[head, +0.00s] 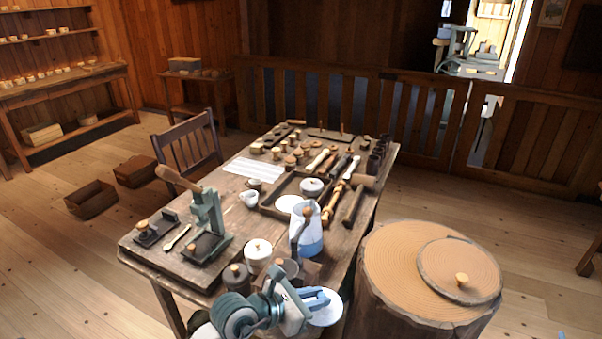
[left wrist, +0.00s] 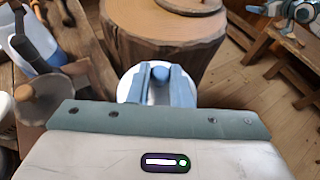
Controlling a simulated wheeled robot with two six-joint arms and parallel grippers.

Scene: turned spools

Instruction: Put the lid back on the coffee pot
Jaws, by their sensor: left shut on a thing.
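The coffee pot (head: 309,238), white above and blue below with a dark handle, stands upright near the front right of the workbench. It also shows at the left of the left wrist view (left wrist: 38,48). I cannot make out its mouth clearly. My left gripper (head: 322,299) is shut on the lid's blue knob (left wrist: 160,73). The lid (head: 328,315) is a round white disc, held apart from the pot, in front of it near the bench's front right corner. Part of my right arm shows at the top right of the left wrist view; its gripper (left wrist: 257,10) is too small to read.
The workbench (head: 150,252) is crowded: a green press (head: 207,215), a white lidded pot (head: 258,250), a dark lidded jar (head: 237,277) and a tray (head: 273,207) stand near the coffee pot. A big wooden stump (head: 390,255) with a round wooden lid (head: 445,272) stands to the right.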

